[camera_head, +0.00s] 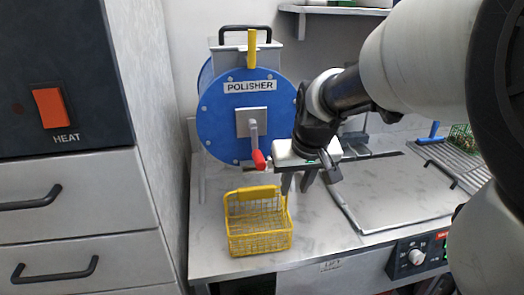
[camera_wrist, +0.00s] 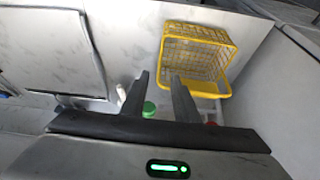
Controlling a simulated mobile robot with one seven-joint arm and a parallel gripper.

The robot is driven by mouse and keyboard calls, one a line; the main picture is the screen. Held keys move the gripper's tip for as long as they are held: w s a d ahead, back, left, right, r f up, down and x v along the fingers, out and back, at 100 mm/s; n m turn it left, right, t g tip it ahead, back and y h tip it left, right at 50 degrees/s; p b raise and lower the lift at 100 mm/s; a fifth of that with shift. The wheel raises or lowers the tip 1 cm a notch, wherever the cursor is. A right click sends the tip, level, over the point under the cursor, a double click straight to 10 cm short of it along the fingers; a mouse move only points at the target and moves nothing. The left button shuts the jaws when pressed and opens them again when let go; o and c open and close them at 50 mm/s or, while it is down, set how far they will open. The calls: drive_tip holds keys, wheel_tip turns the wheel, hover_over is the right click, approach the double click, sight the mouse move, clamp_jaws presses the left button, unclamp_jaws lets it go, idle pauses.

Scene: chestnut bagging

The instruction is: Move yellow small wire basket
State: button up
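The yellow small wire basket (camera_head: 259,241) stands upright on the metal counter in front of the blue polisher, near the counter's front edge. It looks empty. It has a solid yellow plate on its back rim. The wrist view also shows the basket (camera_wrist: 197,54), to the right of the fingertips. My gripper (camera_head: 297,187) is above the counter, just right of and behind the basket. In the wrist view my gripper (camera_wrist: 159,78) has its two fingers apart with nothing held between them. The fingers do not touch the basket.
The blue polisher (camera_head: 225,117) has a crank with a red knob (camera_head: 259,160) behind the basket. A flat metal lid (camera_head: 385,195) lies to the right. A green wire basket (camera_head: 460,137) stands far right on a ribbed rack. Cabinets (camera_head: 75,200) with a heat switch stand left.

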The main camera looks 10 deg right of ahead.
drive_tip(key=shift+v, duration=0.9)
